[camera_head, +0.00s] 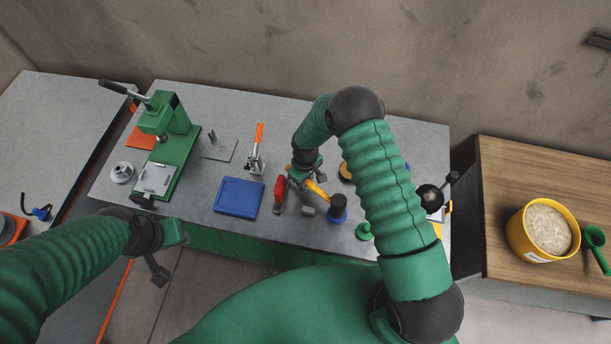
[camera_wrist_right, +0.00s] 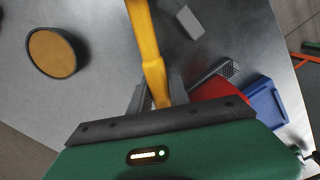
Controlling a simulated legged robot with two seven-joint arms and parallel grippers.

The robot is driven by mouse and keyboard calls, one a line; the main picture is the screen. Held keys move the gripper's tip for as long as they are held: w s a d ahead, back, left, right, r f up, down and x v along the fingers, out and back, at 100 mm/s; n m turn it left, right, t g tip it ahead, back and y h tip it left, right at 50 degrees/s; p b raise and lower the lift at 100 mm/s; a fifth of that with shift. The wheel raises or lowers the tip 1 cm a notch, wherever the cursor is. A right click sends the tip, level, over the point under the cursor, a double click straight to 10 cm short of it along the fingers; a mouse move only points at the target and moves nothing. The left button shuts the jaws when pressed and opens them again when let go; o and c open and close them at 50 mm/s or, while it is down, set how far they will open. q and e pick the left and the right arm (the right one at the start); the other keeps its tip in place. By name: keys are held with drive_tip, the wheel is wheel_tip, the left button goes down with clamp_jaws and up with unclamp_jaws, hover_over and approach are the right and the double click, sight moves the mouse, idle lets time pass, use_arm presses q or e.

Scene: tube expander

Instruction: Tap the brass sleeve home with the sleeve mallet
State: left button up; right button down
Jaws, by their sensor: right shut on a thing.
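My right gripper (camera_head: 306,180) is shut on the yellow handle of the mallet (camera_head: 318,191). In the right wrist view the yellow handle (camera_wrist_right: 152,62) runs up between the two fingers (camera_wrist_right: 158,94) and leaves the top edge, so the head is out of that view. In the head view the handle points toward a dark-topped blue piece (camera_head: 338,208); I cannot tell which part of it is the mallet head. I cannot make out the brass sleeve. My left gripper (camera_head: 160,268) hangs at the lower left in front of the bench, away from the tools; its fingers are unclear.
A red-handled tool (camera_head: 279,193) lies close beside my right gripper, with a small grey block (camera_head: 308,211) nearby. A blue tray (camera_head: 238,197), an orange-handled clamp (camera_head: 257,150) and a green press (camera_head: 172,140) stand left. A tan disc (camera_wrist_right: 54,52) lies near the gripper.

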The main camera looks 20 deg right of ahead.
wheel_tip(320, 180, up, 9)
drive_tip(key=p, duration=0.6)
drive_tip(key=shift+s+a+r, duration=0.1)
drive_tip(key=shift+r, duration=0.05)
